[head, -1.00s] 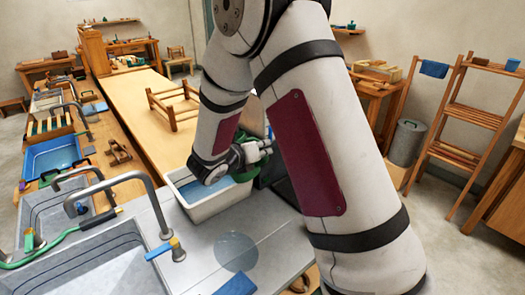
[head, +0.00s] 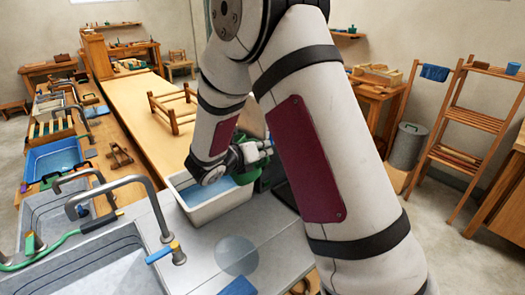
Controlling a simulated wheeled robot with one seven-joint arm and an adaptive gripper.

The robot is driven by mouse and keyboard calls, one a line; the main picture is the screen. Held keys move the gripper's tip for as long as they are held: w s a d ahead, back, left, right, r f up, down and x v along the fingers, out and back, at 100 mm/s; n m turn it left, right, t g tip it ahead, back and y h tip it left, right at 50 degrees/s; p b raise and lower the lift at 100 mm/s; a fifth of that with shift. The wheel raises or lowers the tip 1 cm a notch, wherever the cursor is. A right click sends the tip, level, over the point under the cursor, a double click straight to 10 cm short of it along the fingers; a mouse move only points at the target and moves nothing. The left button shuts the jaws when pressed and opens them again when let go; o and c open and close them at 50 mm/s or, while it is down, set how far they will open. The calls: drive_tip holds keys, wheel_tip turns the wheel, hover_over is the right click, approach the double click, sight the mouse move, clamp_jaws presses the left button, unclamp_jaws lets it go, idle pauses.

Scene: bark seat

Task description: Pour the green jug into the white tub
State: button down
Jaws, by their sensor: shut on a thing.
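The white tub (head: 208,213) stands on the grey counter beside the sink, with blue water (head: 207,190) in it. The green jug (head: 243,178) is at the tub's far right side, over or beside its rim; I cannot tell which. My arm hides much of the jug. My gripper (head: 262,152) is shut on the jug, and its fingers are partly hidden behind my forearm. The jug's tilt and any stream from it cannot be made out.
A metal tap (head: 150,205) and a sink (head: 95,270) lie left of the tub. A blue cloth (head: 238,287) lies at the counter's front. A dark object (head: 283,190) stands right of the tub. A long wooden table (head: 135,95) with a wooden frame is behind.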

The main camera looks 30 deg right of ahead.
drive_tip(key=shift+w+a+r+n, duration=0.15)
drive_tip(key=shift+r+n, duration=0.05)
drive_tip(key=shift+r, duration=0.2)
drive_tip(key=shift+w+a+r+n, duration=0.1)
drive_tip(key=shift+w+r+n, duration=0.1)
drive_tip(key=shift+r, duration=0.15)
drive_tip(key=shift+w+a+r, duration=0.1)
drive_tip(key=shift+r, duration=0.2)
drive_tip(key=shift+w+a+r+n+g+h, duration=0.15)
drive_tip(key=shift+r+n+h, duration=0.15)
drive_tip(key=shift+r, duration=0.1)
drive_tip(key=shift+w+a+r+n+g+h, duration=0.1)
drive_tip(key=shift+w+r+n+g+h, duration=0.1)
drive_tip(key=shift+r+n, duration=0.15)
drive_tip(key=shift+w+a+r, duration=0.1)
drive_tip(key=shift+a+r, duration=0.05)
drive_tip(key=shift+r, duration=0.15)
drive_tip(key=shift+w+a+r+n+h+b, duration=0.1)
drive_tip(key=shift+w+a+r+n+h, duration=0.2)
drive_tip(key=shift+r+n, duration=0.35)
drive_tip(key=shift+w+a+r+n+h+b, duration=0.1)
drive_tip(key=shift+w+a+r+n+h, duration=0.2)
drive_tip(key=shift+r, duration=0.55)
drive_tip(key=shift+w+a+r+n+h+b, duration=0.1)
drive_tip(key=shift+w+a+r+n+h, duration=0.15)
drive_tip(key=shift+r+n, duration=0.4)
